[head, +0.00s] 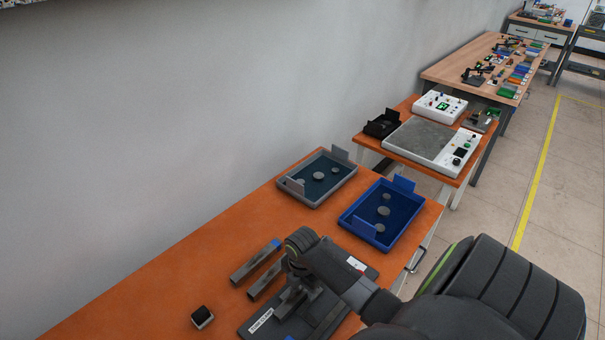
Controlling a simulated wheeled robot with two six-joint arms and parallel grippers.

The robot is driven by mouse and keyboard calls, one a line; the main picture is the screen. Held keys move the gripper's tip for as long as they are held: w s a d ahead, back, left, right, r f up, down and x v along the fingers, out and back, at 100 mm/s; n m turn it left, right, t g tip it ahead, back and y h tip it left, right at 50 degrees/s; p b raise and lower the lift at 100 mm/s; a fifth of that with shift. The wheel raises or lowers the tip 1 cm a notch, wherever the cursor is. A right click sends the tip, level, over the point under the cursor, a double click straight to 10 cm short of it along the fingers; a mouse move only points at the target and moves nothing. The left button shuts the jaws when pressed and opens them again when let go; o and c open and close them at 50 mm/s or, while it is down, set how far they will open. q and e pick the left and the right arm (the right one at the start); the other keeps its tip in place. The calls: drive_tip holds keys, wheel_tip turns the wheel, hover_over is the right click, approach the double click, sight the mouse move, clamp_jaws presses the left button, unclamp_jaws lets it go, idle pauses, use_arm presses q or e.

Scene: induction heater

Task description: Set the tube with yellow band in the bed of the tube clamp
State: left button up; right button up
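Two short grey tubes lie side by side on the orange bench. The farther tube (254,261) shows a blue band at its right end. The nearer tube (264,283) is partly hidden by my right wrist, and I see no yellow band on it. A dark plate with a white label, seemingly the tube clamp (257,325), lies at the front under my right arm. Grey metal parts stand on it, and its bed is mostly hidden. My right gripper (293,270) points down beside the nearer tube and the clamp. Its fingers are too hidden to read. My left gripper is not in view.
A grey tray (287,199) and a blue tray (347,221) with round discs stand behind the clamp. A small black-topped block (202,317) sits at front left. The bench's left part is clear. Another orange table (366,146) with devices stands beyond.

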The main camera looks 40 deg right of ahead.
sight(302, 289)
wheel_tip(302, 289, up, 12)
drive_tip(key=b, duration=0.1)
drive_tip(key=shift+r+b, duration=0.15)
drive_tip(key=shift+b, duration=0.2)
idle(0.4)
idle(0.5)
